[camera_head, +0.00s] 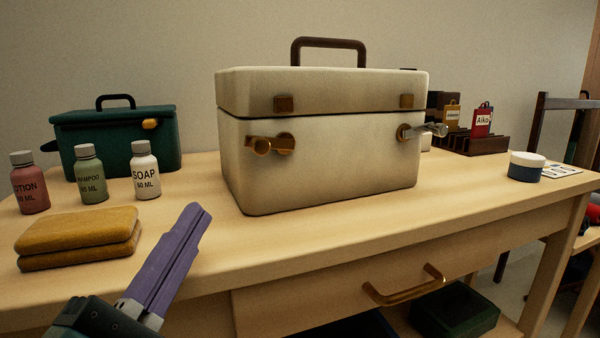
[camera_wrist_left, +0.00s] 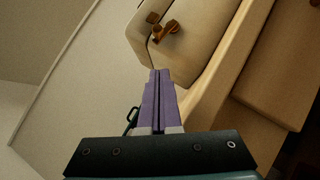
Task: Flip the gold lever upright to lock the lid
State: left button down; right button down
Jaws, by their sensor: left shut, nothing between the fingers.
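A cream case (camera_head: 320,160) with a brown top handle stands on the wooden table, its lid down. On its front left is a gold lever (camera_head: 268,145) lying about level, pointing left; it also shows in the left wrist view (camera_wrist_left: 166,31). On the front right is a second lever (camera_head: 412,132) with a silvery grip, pointing right. Square brown catches (camera_head: 284,103) sit on the lid above each lever. My left gripper (camera_head: 198,217), with purple fingers, is shut and empty, in front of the case and apart from it, left of and below the gold lever. My right gripper is not in view.
A folded mustard cloth (camera_head: 80,235) and several small bottles (camera_head: 90,174) stand at the left, before a green case (camera_head: 120,142). A white and blue jar (camera_head: 526,166) and a tag rack (camera_head: 475,142) are at the right. The tabletop before the cream case is clear.

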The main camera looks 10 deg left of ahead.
aim_at(274, 145)
pick_arm(q)
jog(key=x, duration=0.4)
jog(key=w+d+r, duration=0.2)
jog(key=shift+d+r, duration=0.1)
jog(key=shift+d, duration=0.2)
